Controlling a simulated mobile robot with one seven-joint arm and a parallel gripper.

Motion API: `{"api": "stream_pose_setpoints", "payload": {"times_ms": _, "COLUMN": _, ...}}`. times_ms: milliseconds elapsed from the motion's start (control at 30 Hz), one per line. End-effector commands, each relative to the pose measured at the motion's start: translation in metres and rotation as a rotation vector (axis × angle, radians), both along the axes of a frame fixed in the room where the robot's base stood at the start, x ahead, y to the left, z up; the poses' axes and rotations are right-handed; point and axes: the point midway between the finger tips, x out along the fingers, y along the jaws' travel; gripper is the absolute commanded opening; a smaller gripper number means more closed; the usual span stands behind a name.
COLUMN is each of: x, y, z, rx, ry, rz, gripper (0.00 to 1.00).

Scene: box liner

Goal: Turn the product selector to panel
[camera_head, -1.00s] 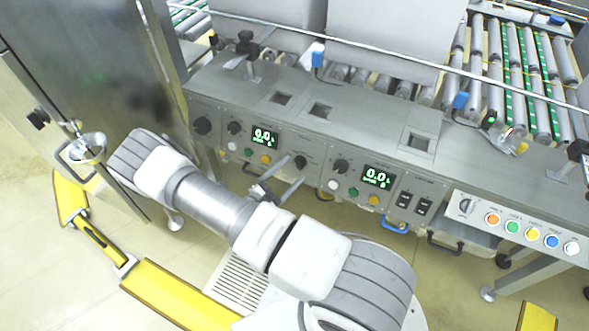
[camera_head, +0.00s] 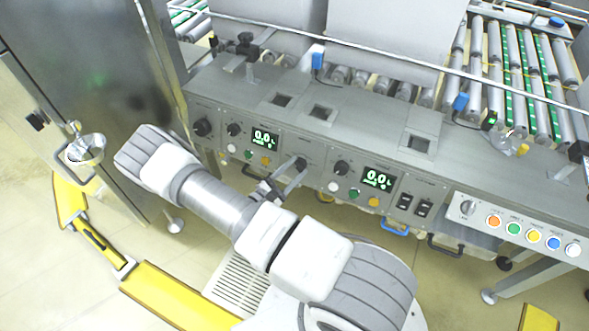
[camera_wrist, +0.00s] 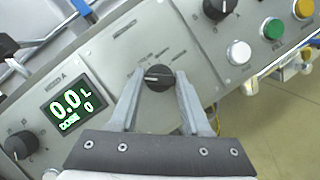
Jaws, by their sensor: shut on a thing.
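The selector, a round black knob (camera_wrist: 158,78) with a pale pointer line, sits on the grey control panel (camera_wrist: 110,55) between small printed position labels that are too small to read. Its pointer lies nearly level, towards the left in the wrist view. My gripper (camera_wrist: 159,82) is shut on the knob, one finger on each side. In the head view my gripper (camera_head: 287,172) reaches the panel front at this knob (camera_head: 301,163), between the two green displays, and the fingers partly cover the knob's surroundings.
A green dose display (camera_wrist: 72,106) and another black knob (camera_wrist: 21,145) are to the left in the wrist view. A further black knob (camera_wrist: 219,8) and white (camera_wrist: 238,53) and green (camera_wrist: 272,29) buttons are to the right. A blue handle (camera_head: 394,227) hangs below the panel.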

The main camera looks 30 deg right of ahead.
Motion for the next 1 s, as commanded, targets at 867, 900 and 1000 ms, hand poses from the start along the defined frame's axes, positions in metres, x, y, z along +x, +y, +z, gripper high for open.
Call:
{"api": "stream_pose_setpoints", "payload": {"times_ms": 867, "x": -0.0018, "y": -0.0008, "z": -0.0014, "rx": -0.226, "ry": 0.29, "rz": 0.129, "gripper": 0.58}}
{"api": "stream_pose_setpoints", "payload": {"times_ms": 900, "x": -0.0018, "y": -0.0008, "z": -0.0012, "rx": -0.226, "ry": 0.289, "rz": 0.129, "gripper": 0.66}}
{"api": "stream_pose_setpoints", "payload": {"times_ms": 1000, "x": -0.0018, "y": -0.0008, "z": -0.0012, "rx": -0.225, "ry": 0.289, "rz": 0.128, "gripper": 0.78}}
